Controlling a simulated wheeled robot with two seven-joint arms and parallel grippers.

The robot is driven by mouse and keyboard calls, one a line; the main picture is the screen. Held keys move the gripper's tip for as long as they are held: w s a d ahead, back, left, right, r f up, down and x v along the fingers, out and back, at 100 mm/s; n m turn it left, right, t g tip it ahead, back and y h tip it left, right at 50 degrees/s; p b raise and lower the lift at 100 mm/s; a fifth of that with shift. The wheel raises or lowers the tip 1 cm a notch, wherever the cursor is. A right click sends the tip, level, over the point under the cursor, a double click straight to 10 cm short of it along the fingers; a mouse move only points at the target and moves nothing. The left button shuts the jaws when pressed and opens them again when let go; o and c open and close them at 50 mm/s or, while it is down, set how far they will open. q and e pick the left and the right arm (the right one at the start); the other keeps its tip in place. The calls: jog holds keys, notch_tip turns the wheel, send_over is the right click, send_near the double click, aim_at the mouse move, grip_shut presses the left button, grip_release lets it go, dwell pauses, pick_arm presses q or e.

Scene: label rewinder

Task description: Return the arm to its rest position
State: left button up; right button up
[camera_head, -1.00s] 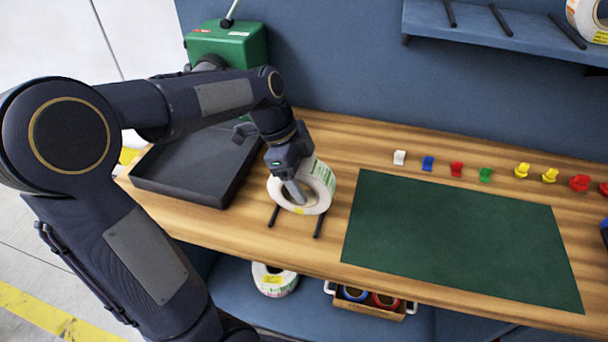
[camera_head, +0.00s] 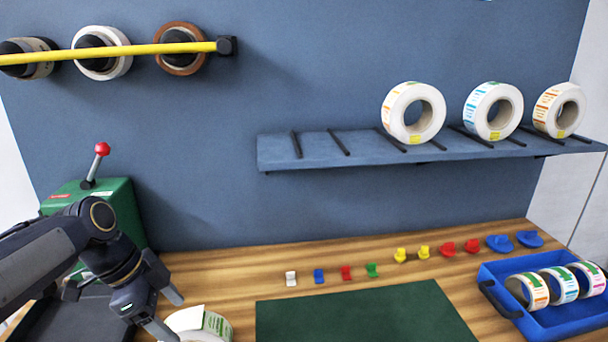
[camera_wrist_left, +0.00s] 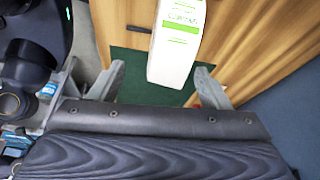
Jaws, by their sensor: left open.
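My left gripper (camera_head: 172,314) is at the lower left of the head view, its two fingers spread apart. It is just above and beside a white label roll (camera_head: 203,325) with green print, which stands at the bottom edge of the head view. In the left wrist view the fingers of my left gripper (camera_wrist_left: 158,84) are apart, and the roll (camera_wrist_left: 177,40) shows beyond and between them. Nothing is clamped between the fingers. The roll's lower part is outside the head view. My right gripper is in neither view.
A green machine (camera_head: 115,205) with a red-knobbed lever and a dark tray (camera_head: 60,318) are by my left arm. A green mat (camera_head: 370,318), coloured clips and a blue tray (camera_head: 508,312) of rolls lie rightward. A shelf (camera_head: 300,165) holds 3 rolls. A yellow rod (camera_head: 130,52) carries spools.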

pick_arm(q)
jog(key=s+d+f+n+t+p, duration=0.1)
jog(key=s+d+n+t+p, duration=0.1)
jog(key=s+n, duration=0.5)
jog(key=s+d+f+n+t+p, duration=0.1)
jog(key=s+d+n, duration=0.3)
jog(key=s+n, duration=0.4)
jog(key=shift+n+t+y+p, duration=0.3)
jog(key=shift+t+p, duration=0.3)
jog(key=shift+p, duration=0.1)
